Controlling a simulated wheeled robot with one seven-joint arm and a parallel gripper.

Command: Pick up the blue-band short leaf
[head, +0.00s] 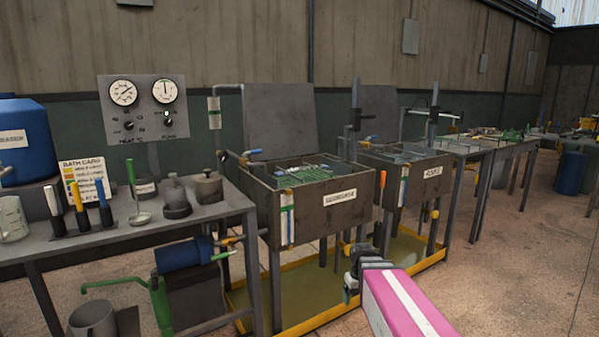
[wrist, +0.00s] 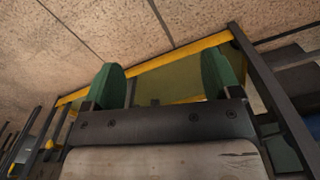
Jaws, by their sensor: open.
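I cannot make out a blue-band short leaf in either view. Small green pieces (head: 305,172) lie in the rack at the top of the near bath tank (head: 325,205), too small to read bands on. My gripper (head: 349,287) is low in front of the tanks in the head view, at the end of my pink arm. In the wrist view my gripper (wrist: 161,82) shows two green fingertips spread wide apart. Nothing is between them but the yellow-edged tray on the floor beyond.
A second tank (head: 405,180) stands to the right, then tables with green and yellow items (head: 510,134). A left bench (head: 130,225) holds coloured handles, a ladle and weights. The yellow-edged floor tray (head: 300,325) lies under the tanks. Open floor (head: 500,270) is at right.

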